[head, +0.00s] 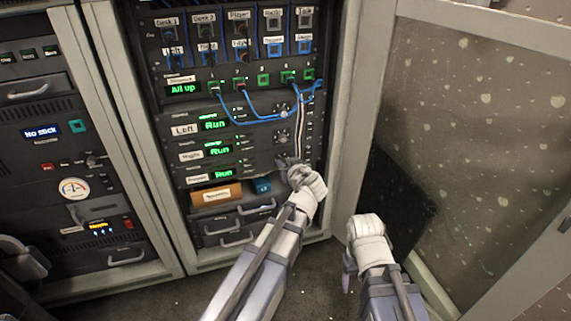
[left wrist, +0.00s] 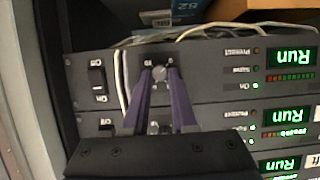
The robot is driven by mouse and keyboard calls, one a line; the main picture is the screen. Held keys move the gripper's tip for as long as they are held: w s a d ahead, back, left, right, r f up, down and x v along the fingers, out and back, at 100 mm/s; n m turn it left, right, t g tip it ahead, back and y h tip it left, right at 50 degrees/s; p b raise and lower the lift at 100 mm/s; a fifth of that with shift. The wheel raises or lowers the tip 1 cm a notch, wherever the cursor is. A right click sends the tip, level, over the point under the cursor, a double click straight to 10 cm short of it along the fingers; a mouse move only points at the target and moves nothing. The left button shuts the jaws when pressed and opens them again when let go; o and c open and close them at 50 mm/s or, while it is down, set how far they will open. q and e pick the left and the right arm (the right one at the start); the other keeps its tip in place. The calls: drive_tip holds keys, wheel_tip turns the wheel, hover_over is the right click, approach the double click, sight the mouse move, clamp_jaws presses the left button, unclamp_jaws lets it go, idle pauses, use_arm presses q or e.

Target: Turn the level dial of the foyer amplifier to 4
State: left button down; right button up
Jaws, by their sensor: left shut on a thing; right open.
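The foyer amplifier (head: 224,173) is the lowest of three amplifiers with green "Run" displays in the middle rack. In the left wrist view, which is upside down, it is the uppermost unit (left wrist: 220,85). Its round grey level dial (left wrist: 160,73) sits between the two purple fingertips of my left gripper (left wrist: 161,78), which is shut on it. The fingers hide part of the scale, and I cannot read the dial's setting. In the head view, my left gripper (head: 287,163) covers the dial. My right gripper (head: 348,268) is open, low beside the rack, away from the panels.
A black power switch (left wrist: 97,80) and pale cables (left wrist: 122,75) are close beside the dial. Another amplifier's dial (left wrist: 154,128) is near the fingers. Blue cables (head: 258,116) hang above. An orange box (head: 216,195) sits below. An open rack door (head: 480,120) stands at right.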

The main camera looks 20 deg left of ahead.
idle(0.4)
use_arm(q)
drive_tip(key=shift+w+d+f+m+g+y+b, duration=0.1)
drive_tip(key=shift+d+m+g+y+b, duration=0.1)
drive_tip(key=shift+m+y, duration=0.3)
drive_tip(key=shift+w+d+m+g+y+b, duration=0.1)
drive_tip(key=shift+m+g+y, duration=0.15)
drive_tip(key=shift+m, duration=0.45)
drive_tip(key=shift+m+g+y+b, duration=0.35)
drive_tip(key=shift+m+y+b, duration=0.3)
drive_tip(key=shift+m, duration=0.45)
drive_tip(key=shift+y, duration=0.3)
drive_tip(key=c, duration=0.7)
unclamp_jaws()
